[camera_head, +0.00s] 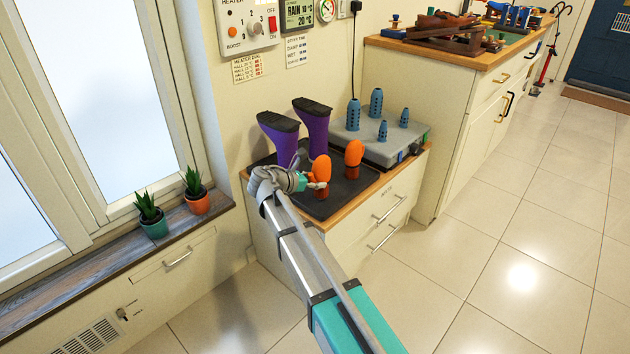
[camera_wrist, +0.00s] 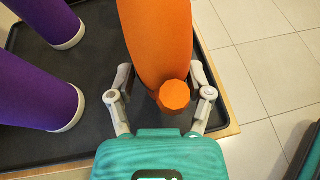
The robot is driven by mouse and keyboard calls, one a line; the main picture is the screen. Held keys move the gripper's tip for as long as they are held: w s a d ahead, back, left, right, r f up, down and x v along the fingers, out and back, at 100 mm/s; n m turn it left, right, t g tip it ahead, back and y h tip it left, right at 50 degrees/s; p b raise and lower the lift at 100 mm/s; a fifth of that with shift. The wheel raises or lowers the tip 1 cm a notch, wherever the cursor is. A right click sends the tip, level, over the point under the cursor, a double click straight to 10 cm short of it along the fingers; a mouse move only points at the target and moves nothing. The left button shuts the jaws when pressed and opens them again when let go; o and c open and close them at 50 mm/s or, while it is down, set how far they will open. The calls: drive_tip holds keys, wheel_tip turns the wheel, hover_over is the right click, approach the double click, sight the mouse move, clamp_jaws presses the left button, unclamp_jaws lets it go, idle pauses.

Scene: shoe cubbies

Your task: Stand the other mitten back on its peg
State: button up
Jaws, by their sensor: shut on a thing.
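Two orange mittens with darker rust-coloured cuffs show upright over the black tray (camera_head: 350,189). My gripper (camera_head: 313,184) is shut on the nearer mitten (camera_head: 319,168), with a finger on each side of it. In the wrist view this mitten (camera_wrist: 158,35) fills the space between the fingers, its thumb end facing me. I cannot tell whether its cuff touches the tray. The other mitten (camera_head: 354,152) stands apart, behind and to the right. Blue slotted pegs, tall (camera_head: 353,114) and short (camera_head: 383,130), stand bare on the grey dryer box (camera_head: 395,150).
Two purple boots (camera_head: 281,138) stand upside down at the tray's left; they also show in the wrist view (camera_wrist: 40,85). A higher wooden counter (camera_head: 440,50) with clutter is at the right. Potted plants (camera_head: 150,215) sit on the window sill. The tiled floor is clear.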

drive_tip(key=shift+f+b, duration=0.65)
drive_tip(key=shift+f, duration=0.05)
drive_tip(key=o, duration=1.1)
drive_tip(key=shift+r, duration=0.25)
